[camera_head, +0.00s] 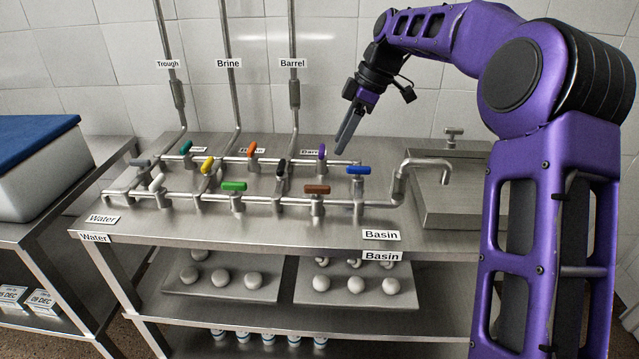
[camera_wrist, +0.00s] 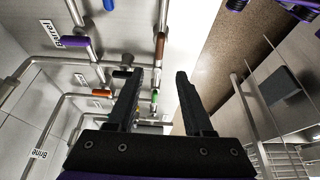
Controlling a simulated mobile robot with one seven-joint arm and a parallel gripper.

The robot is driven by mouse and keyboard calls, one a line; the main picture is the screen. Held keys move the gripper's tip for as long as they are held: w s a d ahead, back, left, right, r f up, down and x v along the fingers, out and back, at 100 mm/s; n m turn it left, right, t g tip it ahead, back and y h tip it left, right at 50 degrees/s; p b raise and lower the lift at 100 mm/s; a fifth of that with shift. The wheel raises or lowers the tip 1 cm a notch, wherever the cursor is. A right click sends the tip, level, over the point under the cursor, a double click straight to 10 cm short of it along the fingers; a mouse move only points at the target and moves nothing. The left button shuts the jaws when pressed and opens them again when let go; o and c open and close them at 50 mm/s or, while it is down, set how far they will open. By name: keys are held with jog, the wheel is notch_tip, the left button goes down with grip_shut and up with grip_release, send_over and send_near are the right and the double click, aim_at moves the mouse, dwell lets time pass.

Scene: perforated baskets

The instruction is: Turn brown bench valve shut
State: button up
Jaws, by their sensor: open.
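The brown valve handle (camera_head: 317,188) sits on the front pipe run of the steel bench. Its lever lies along the pipe, left of the blue-handled valve (camera_head: 358,170). In the wrist view the brown handle (camera_wrist: 160,48) shows beyond and between the fingertips, near the top. My gripper (camera_head: 350,140) is in the air above the back right of the pipes, apart from every valve. Its two fingers (camera_wrist: 160,75) are spread and empty in the wrist view.
Other handles stand close by: black (camera_head: 281,168), green (camera_head: 234,185), orange (camera_head: 252,153) and purple (camera_head: 322,151). Vertical pipes (camera_head: 293,80) rise at the wall. The bench front (camera_head: 300,228) is clear.

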aim_at(317, 186)
jog(key=b+x, duration=0.1)
jog(key=x, duration=1.1)
jog(key=shift+a+f+b, duration=0.1)
jog(key=shift+f+b, duration=0.25)
grip_shut()
